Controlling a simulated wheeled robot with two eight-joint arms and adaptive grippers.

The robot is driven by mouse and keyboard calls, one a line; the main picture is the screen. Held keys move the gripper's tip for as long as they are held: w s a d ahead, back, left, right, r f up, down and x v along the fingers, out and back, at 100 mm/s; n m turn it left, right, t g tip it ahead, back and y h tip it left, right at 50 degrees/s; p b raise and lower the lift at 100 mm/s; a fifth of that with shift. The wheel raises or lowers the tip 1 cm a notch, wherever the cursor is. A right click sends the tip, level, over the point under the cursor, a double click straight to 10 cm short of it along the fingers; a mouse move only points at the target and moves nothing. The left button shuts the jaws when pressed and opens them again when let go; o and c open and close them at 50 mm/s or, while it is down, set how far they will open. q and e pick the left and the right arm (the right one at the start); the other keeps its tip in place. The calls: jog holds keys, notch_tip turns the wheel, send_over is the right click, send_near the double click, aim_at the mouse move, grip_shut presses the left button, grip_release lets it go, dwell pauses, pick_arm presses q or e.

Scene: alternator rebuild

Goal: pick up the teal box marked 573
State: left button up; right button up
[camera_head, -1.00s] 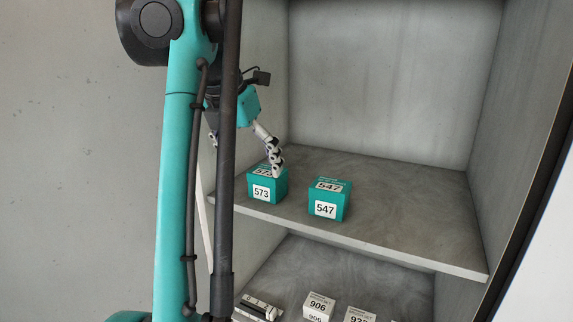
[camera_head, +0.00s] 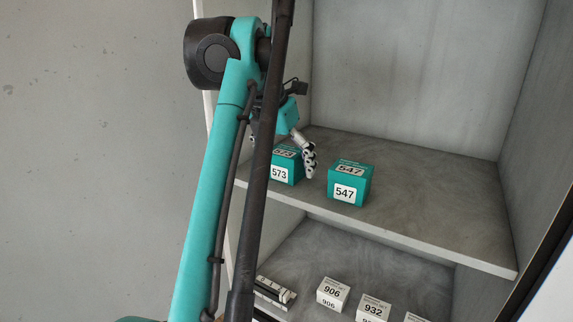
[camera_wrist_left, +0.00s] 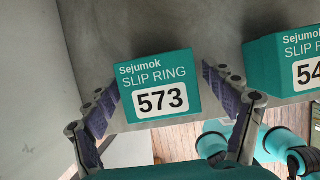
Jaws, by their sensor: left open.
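The teal box marked 573 (camera_head: 284,168) stands upright on the upper shelf, near its front left. In the left wrist view the box (camera_wrist_left: 157,87) sits between the two fingers of my left gripper (camera_wrist_left: 165,108). The fingers are spread, with a gap on each side of the box. In the head view my left gripper (camera_head: 304,160) is at the box, and one finger shows at its right side. My left arm hides part of the box's left edge. My right gripper is in neither view.
A teal box marked 547 (camera_head: 350,184) stands just to the right on the same shelf (camera_head: 420,190). White boxes marked 906 (camera_head: 333,292) and 932 (camera_head: 372,308) are on the lower shelf. The upper shelf is clear at the right.

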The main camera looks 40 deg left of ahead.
pick_arm(q)
jog(key=shift+s, duration=0.1)
jog(key=shift+c, duration=1.1)
jog(key=c, duration=1)
jog(key=shift+c, duration=0.2)
